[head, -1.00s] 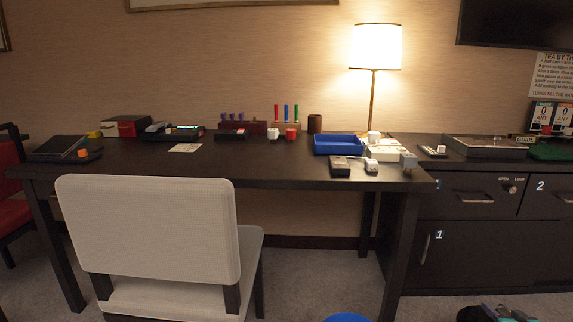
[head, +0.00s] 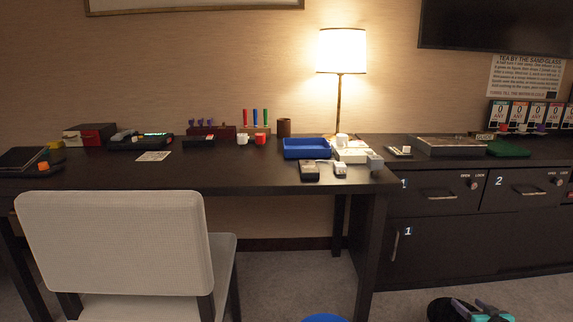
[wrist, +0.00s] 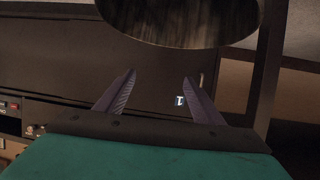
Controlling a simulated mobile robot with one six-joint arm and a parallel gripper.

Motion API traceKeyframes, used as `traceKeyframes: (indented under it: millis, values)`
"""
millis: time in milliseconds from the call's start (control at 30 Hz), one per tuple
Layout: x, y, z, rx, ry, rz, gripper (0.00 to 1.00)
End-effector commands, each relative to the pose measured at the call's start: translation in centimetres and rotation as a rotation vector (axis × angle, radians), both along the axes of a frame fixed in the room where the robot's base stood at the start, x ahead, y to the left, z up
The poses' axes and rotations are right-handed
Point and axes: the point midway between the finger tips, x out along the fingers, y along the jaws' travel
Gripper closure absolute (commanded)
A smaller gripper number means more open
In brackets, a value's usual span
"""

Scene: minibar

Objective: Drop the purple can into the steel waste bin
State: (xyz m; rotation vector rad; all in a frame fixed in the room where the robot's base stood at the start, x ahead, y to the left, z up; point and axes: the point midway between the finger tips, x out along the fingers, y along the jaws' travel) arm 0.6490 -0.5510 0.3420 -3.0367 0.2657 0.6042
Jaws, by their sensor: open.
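My gripper (wrist: 159,76) is open, with nothing between its fingers in the wrist view. It also shows at the bottom right of the head view (head: 482,307), low in front of the dark cabinet. A dark round thing with a streaked, metal-like surface (wrist: 180,22) lies beyond the fingertips in the wrist view. A dark rounded shape beside my gripper (head: 440,309) shows in the head view, cut by the frame. It may be the steel waste bin, but I cannot tell for sure. I cannot make out the purple can in either view.
A dark desk (head: 240,181) carries a blue tray (head: 306,149), a lamp (head: 341,52) and small items. A pale chair (head: 115,240) stands before it. The cabinet (head: 450,240) has numbered fronts. A blue round thing (head: 325,318) is at the bottom edge. Some carpet is clear.

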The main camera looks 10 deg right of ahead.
Motion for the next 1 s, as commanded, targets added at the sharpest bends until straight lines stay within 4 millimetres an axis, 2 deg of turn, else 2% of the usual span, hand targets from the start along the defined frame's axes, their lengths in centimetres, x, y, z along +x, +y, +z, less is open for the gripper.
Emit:
traceKeyframes:
  millis: [33,400,600,767,1000]
  values:
    - [-0.9,0.3,0.7,0.001,0.001,-0.001,0.38]
    - [-5.8,1.1,2.8,0.001,0.000,-0.002,0.38]
    - [-7.8,1.5,3.5,0.001,0.000,0.000,0.38]
    - [-8.6,1.6,3.7,0.001,0.000,0.000,0.38]
    - [-8.7,1.6,3.7,0.000,0.000,0.001,0.38]
